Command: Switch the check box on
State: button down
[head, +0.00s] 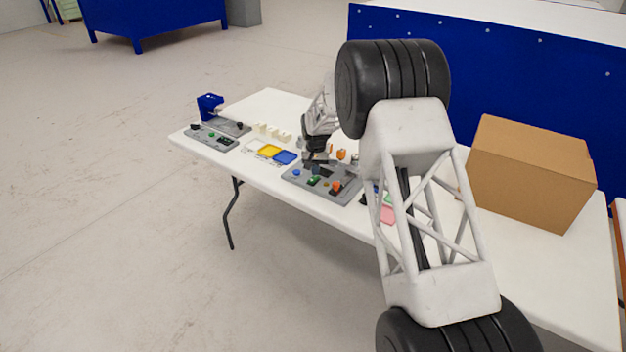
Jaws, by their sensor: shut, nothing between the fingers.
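A grey panel (300,186) with several coloured knobs and buttons, blue, green and orange, lies on the white table near its front edge. A second, smaller grey panel (226,146) with dark and green controls lies at the table's left end. I cannot tell for certain which one is the check box, or how any switch is set. My gripper (317,160) is shut and empty, over the back left part of the larger panel. The view is too small to tell whether it touches the panel. My own arm hides part of the table to the right of it.
A blue device (210,105) stands on a grey base at the left end. White, yellow and blue trays (270,151) lie between the panels, with small white blocks (272,131) behind. A large cardboard box (530,172) stands at the right, before a blue partition (500,70).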

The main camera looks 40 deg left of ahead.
jog(key=shift+r, duration=2.95)
